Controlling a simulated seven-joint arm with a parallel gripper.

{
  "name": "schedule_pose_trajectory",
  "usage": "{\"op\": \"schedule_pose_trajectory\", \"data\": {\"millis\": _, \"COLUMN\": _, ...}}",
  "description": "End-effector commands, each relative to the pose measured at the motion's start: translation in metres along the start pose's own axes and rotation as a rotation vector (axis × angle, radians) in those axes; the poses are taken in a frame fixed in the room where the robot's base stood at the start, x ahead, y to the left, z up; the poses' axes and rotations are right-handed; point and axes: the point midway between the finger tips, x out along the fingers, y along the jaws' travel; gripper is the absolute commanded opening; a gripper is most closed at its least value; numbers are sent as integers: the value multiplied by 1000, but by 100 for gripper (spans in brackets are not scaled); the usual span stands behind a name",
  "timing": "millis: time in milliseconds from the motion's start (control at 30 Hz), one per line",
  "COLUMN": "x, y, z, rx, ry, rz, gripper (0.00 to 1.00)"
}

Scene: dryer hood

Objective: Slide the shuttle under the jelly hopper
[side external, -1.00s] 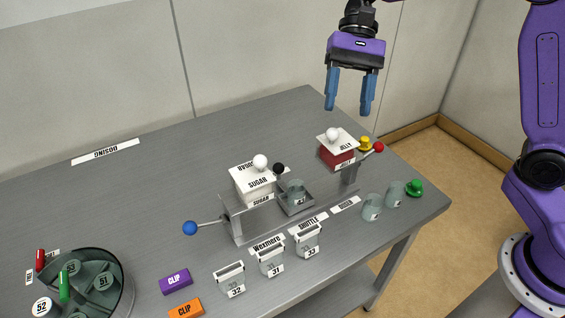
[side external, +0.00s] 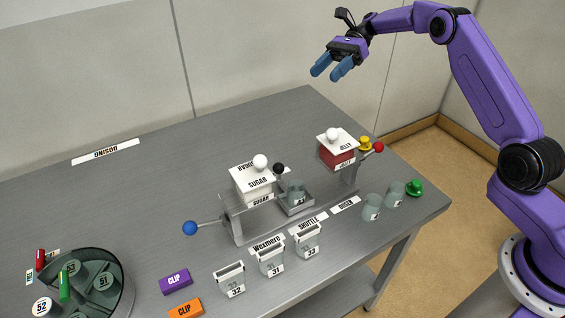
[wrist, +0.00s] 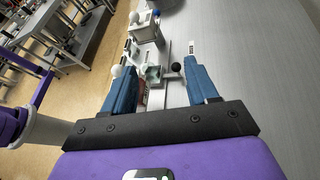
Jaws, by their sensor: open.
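The shuttle (side external: 297,207) is a grey tray carrying a clear cup (side external: 296,190), with a black knob (side external: 279,168) behind it. It sits on the rail just right of the white sugar hopper (side external: 255,184). The jelly hopper (side external: 337,154), red with a white lid and white knob, stands farther right, apart from the shuttle. My gripper (side external: 330,71) is open and empty, high above the table behind the jelly hopper, its blue fingers tilted down to the left. In the wrist view the black knob (wrist: 176,67) and cup (wrist: 153,72) show between the fingers (wrist: 160,78).
A blue ball handle (side external: 190,228) sticks out left and a red ball (side external: 379,147) right.

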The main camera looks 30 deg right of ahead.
Motion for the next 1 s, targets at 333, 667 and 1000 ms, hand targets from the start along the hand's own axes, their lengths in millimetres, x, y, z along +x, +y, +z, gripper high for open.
{"op": "schedule_pose_trajectory", "data": {"millis": 333, "x": 42, "y": -19, "z": -94, "rx": 1, "ry": 1, "rz": 7, "gripper": 58}}
{"op": "schedule_pose_trajectory", "data": {"millis": 667, "x": 60, "y": -27, "z": -128, "rx": -4, "ry": 3, "rz": 6, "gripper": 58}}
{"op": "schedule_pose_trajectory", "data": {"millis": 1000, "x": 112, "y": -26, "z": -128, "rx": -3, "ry": 3, "rz": 10, "gripper": 58}}
